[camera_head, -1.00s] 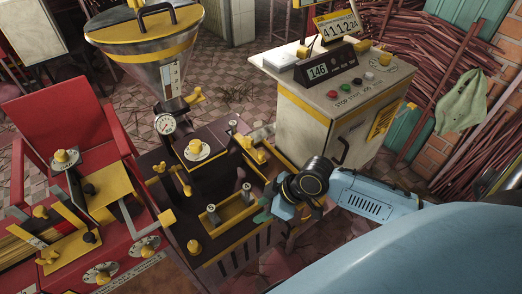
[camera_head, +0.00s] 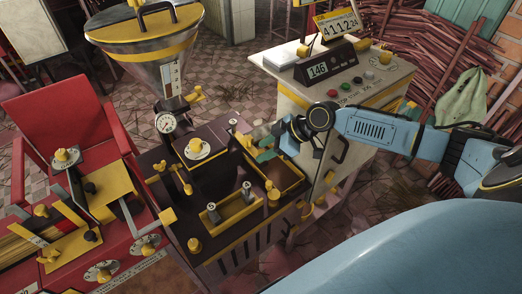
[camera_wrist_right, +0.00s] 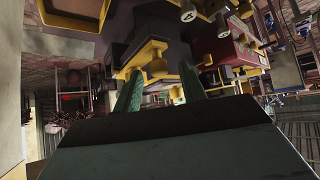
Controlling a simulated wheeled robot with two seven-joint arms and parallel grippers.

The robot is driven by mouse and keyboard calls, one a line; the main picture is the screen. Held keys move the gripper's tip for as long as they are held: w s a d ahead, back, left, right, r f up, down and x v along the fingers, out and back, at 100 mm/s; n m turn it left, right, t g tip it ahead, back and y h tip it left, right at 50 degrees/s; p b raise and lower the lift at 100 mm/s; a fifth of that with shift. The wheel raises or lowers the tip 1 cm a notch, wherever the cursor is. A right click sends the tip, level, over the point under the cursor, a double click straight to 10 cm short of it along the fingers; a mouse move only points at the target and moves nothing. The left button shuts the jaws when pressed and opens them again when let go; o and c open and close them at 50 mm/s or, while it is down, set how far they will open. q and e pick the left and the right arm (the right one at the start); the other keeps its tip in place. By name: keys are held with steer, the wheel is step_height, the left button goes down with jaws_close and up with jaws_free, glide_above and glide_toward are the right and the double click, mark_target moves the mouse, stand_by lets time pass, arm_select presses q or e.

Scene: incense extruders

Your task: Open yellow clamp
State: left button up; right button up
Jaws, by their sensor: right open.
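My right gripper (camera_head: 263,149) is open, with its green fingertips beside the yellow clamp parts (camera_head: 249,143) at the back right of the dark extruder machine (camera_head: 225,255). In the right wrist view, the two green fingers (camera_wrist_right: 160,88) are spread apart, and a yellow knob-like part (camera_wrist_right: 157,68) shows ahead between them. Nothing is held. I cannot tell whether the fingers touch the clamp. My left gripper is not in view.
A yellow-rimmed hopper (camera_head: 150,50) stands above the machine. A cream control cabinet (camera_head: 335,110) stands close behind my right arm. A yellow-edged tray (camera_head: 232,213) is at the machine's front. A red machine (camera_head: 130,255) fills the left front.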

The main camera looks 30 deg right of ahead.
steer(key=shift+x, duration=1.05)
steer(key=shift+c, duration=0.2)
jaws_close()
